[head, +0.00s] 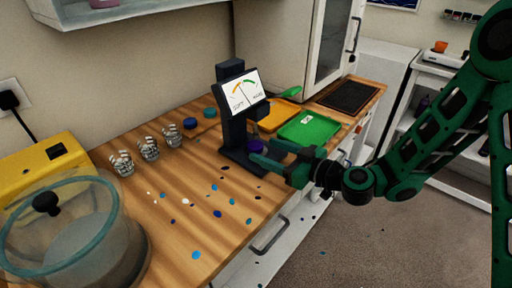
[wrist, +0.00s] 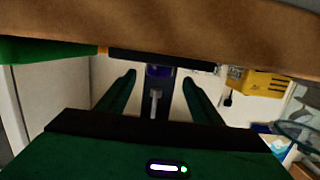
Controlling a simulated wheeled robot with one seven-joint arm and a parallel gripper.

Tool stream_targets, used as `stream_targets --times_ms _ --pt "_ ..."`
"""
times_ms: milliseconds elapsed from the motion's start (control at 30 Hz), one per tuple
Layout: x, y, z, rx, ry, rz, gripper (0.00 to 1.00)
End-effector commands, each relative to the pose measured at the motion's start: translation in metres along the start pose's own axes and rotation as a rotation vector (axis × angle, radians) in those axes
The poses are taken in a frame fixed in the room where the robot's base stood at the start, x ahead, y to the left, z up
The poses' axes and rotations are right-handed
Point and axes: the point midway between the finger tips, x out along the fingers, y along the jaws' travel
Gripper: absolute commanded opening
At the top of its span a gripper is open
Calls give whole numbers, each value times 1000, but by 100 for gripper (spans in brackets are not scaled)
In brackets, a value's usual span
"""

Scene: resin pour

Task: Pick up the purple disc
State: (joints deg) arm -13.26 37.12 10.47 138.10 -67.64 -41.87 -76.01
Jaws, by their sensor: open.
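The purple disc (head: 256,146) sits at the foot of a dark gauge stand (head: 236,135), partly hidden by my gripper in the head view. In the wrist view a purple patch, apparently the disc (wrist: 158,71), shows between the fingertips, against the dark stand. My gripper (head: 264,153) is open and level at the front of the stand, its fingers pointing toward it. In the wrist view the two green fingers (wrist: 159,80) are spread with a gap between them. I cannot tell whether either finger touches the disc.
A dark blue disc (head: 190,123) and a teal disc (head: 209,112) lie left of the stand. A green tray (head: 322,130) and an orange tray (head: 272,121) are behind it. Several patterned cups (head: 148,149) and a glass chamber (head: 70,240) stand left. Small spots dot the wooden counter.

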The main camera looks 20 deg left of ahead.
Motion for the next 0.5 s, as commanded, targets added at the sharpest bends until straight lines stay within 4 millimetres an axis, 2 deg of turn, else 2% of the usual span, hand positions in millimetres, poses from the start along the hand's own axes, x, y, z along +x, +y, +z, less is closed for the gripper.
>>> stream_targets --times_ms 167,500 --pt "10 0 0 -1 1 -1 60" --pt "51 2 0 0 0 -2 60"
